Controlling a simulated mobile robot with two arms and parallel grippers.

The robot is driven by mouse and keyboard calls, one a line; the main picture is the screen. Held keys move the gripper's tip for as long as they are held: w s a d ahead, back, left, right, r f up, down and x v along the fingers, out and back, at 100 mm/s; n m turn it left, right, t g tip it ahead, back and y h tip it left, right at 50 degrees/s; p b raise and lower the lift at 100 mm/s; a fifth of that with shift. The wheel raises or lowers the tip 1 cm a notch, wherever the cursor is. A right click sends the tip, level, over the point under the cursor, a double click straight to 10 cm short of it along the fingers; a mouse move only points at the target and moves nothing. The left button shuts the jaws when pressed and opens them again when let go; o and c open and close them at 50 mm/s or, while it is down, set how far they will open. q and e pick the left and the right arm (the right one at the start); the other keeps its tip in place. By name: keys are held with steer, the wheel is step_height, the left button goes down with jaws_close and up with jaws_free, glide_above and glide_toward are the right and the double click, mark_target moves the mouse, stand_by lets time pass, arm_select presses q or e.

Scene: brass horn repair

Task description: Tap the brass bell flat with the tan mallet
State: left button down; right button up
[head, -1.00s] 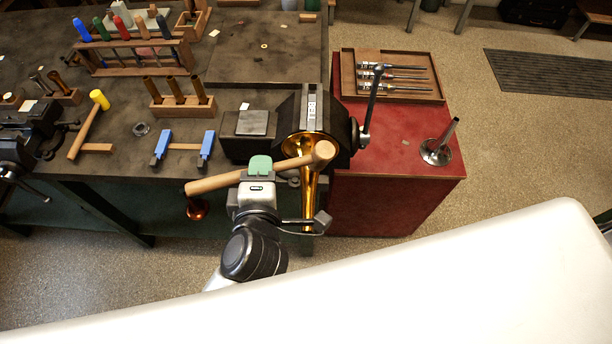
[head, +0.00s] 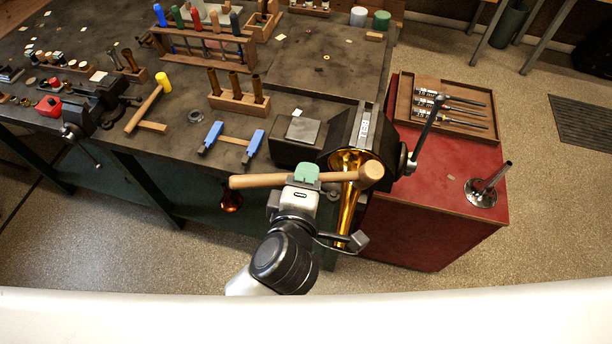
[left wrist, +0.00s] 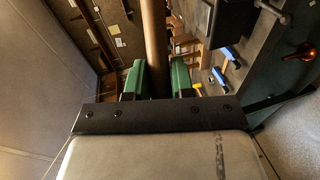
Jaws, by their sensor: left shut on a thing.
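The brass bell (head: 346,212) hangs mouth up at the bench's front edge, by the dark vise (head: 366,128). Its flared rim is partly hidden behind the mallet. My left gripper (head: 306,174) is shut on the handle of the tan mallet (head: 255,181). The handle lies nearly level across the picture, and the round tan head (head: 371,171) shows in front of the bell's mouth. Whether it touches the bell I cannot tell. In the left wrist view the green fingers (left wrist: 157,80) have the handle (left wrist: 155,40) between them. My right gripper is not in view.
A flat steel block (head: 303,130) is left of the vise. A red cabinet (head: 440,215) with a tool tray (head: 400,105) stands to the right.

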arm_select(q)
steer(key=shift+w+a+f, duration=0.15)
steer(key=shift+w+f, duration=0.15)
steer(key=shift+f, duration=0.5)
steer(key=shift+s+r, duration=0.1)
steer(key=shift+r, duration=0.15)
steer(key=shift+s+r, duration=0.15)
steer(key=shift+r, duration=0.1)
stand_by(0.6)
